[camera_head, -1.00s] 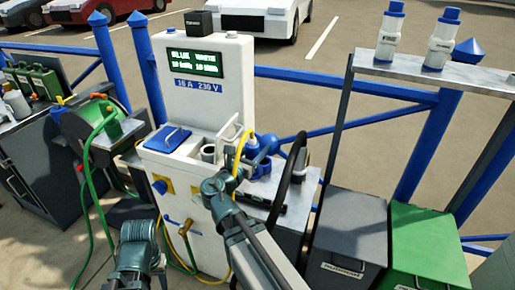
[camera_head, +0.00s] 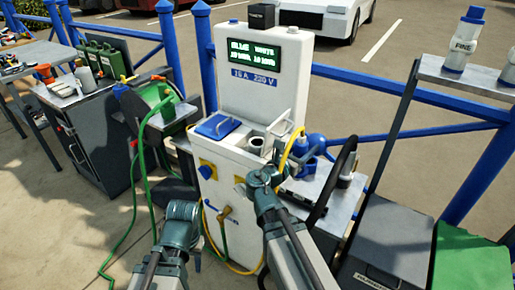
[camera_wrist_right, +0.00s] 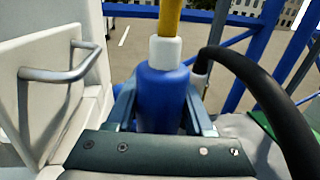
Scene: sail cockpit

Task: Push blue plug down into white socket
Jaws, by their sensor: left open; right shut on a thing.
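The blue plug (camera_wrist_right: 162,98), with a white collar and a yellow cable running up from it, stands upright between the fingers of my right gripper (camera_wrist_right: 165,115). The right gripper is shut on it, beside the open white lid (camera_wrist_right: 62,75). In the head view my right wrist (camera_head: 264,182) is in front of the pedestal's right side and hides most of the grip. The white socket (camera_head: 255,144) is a round opening on the pedestal top, left of the gripper, under its raised lid. My left gripper (camera_head: 181,212) is open and empty, low in front of the pedestal; its fingertips are hard to make out.
A closed blue lid (camera_head: 218,126) is left of the socket. A black cable (camera_head: 345,165) arches at the right by a metal shelf with blue items. A green hose reel (camera_head: 155,105) is at the left; grey and green bins (camera_head: 390,240) are at the right.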

